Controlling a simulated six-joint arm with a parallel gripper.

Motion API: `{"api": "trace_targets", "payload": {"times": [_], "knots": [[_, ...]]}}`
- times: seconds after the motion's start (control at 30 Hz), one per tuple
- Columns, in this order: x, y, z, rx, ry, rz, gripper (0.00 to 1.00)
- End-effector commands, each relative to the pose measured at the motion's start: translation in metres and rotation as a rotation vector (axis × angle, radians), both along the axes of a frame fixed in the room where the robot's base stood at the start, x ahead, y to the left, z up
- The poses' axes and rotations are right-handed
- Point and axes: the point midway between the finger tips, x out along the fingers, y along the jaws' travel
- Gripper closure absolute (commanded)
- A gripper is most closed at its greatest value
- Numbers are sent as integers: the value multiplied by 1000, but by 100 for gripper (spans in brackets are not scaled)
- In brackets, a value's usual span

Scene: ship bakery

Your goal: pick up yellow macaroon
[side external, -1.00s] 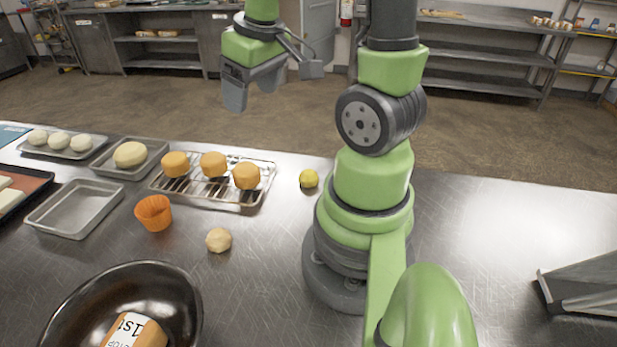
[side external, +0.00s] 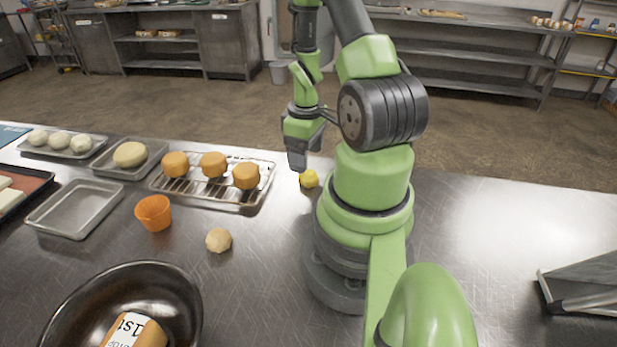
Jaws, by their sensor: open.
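The yellow macaroon (side external: 309,179) is a small round yellow piece. It sits on the steel table, right of the cooling rack and close to my arm's base. My gripper (side external: 298,166) points down just above and slightly left of it in the picture. The gripper's lower end covers a little of the macaroon's upper left side. The jaws are open and nothing shows between them. I cannot tell whether the fingertips touch the macaroon.
A wire rack (side external: 235,206) with several orange-brown cakes stands to the left. An orange cup (side external: 154,213) and a dough ball (side external: 218,240) lie nearer the camera. A dark bowl (side external: 70,300) is at the front left, trays at the far left. The table right of my base is mostly clear.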

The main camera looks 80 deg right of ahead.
Motion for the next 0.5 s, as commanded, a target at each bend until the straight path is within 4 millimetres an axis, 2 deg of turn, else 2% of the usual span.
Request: {"api": "trace_targets", "payload": {"times": [0.3, 0.5], "knots": [[1, 4, -39, 4, 2, 1, 26], [1, 4, -51, 2, 1, 0, 26]]}}
